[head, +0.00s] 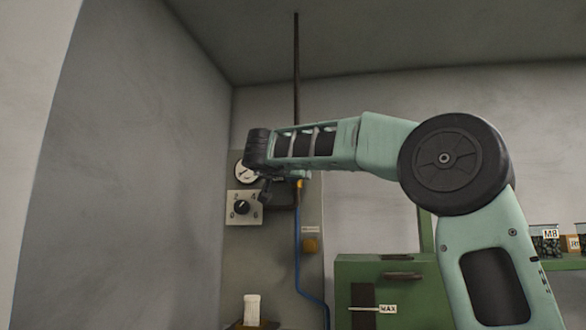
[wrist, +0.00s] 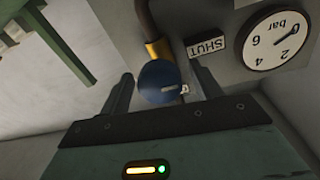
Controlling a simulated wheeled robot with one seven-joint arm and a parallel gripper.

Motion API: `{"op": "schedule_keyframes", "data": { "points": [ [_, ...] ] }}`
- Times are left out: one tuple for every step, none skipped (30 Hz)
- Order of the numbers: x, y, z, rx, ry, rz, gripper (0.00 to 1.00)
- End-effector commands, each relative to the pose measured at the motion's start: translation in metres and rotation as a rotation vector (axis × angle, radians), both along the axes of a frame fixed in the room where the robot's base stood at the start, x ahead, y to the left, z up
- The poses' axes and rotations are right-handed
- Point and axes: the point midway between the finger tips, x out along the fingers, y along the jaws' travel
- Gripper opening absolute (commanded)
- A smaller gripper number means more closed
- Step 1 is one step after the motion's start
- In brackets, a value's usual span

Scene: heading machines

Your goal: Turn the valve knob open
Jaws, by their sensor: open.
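The valve knob (wrist: 156,82) is round and blue with a white mark, and shows in the wrist view below a brass fitting (wrist: 158,49). A SHUT label (wrist: 206,44) is beside it; another small label is mostly hidden behind the knob and finger. My gripper (wrist: 165,76) is open, with one dark finger on each side of the knob. I cannot tell whether either finger touches it. In the head view my gripper (head: 276,190) is in front of the wall panel (head: 265,265), and the knob is hidden there.
A round bar gauge (wrist: 277,38) is close to the right finger. In the head view a dial plate (head: 243,207) with a black knob is left of my gripper. A blue pipe (head: 298,245) runs down the panel. A green cabinet (head: 385,290) stands at lower right.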

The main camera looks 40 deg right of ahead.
Motion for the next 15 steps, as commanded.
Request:
{"op": "schedule_keyframes", "data": {
  "points": [
    [0.002, -0.0034, 0.0015, 0.0, 0.0, -0.001, 0.64],
    [0.0029, -0.0048, 0.0012, 0.0, 0.0, -0.001, 0.64],
    [0.0038, -0.0061, 0.0008, 0.001, -0.001, 0.0, 0.64],
    [0.0043, -0.0067, 0.0005, 0.001, -0.001, 0.0, 0.64],
    [0.0046, -0.0073, 0.0003, 0.001, -0.001, 0.0, 0.64],
    [0.0048, -0.0076, 0.0, 0.001, -0.001, 0.0, 0.64],
    [0.0049, -0.0076, -0.0001, 0.0, -0.001, 0.0, 0.64],
    [0.0049, -0.0076, -0.0002, 0.0, -0.001, 0.0, 0.64],
    [0.0048, -0.0075, -0.0002, 0.0, -0.001, 0.0, 0.64],
    [0.0048, -0.0075, -0.0002, 0.0, -0.001, 0.0, 0.64],
    [0.0048, -0.0074, -0.0002, 0.0, -0.001, 0.0, 0.64],
    [0.0048, -0.0074, -0.0002, 0.0, -0.001, 0.0, 0.64],
    [0.0047, -0.0073, -0.0002, 0.0, -0.001, 0.0, 0.55],
    [0.0047, -0.0073, -0.0002, 0.0, -0.001, 0.0, 0.47],
    [0.0047, -0.0073, -0.0001, 0.0, -0.001, 0.0, 0.36]
  ]
}}
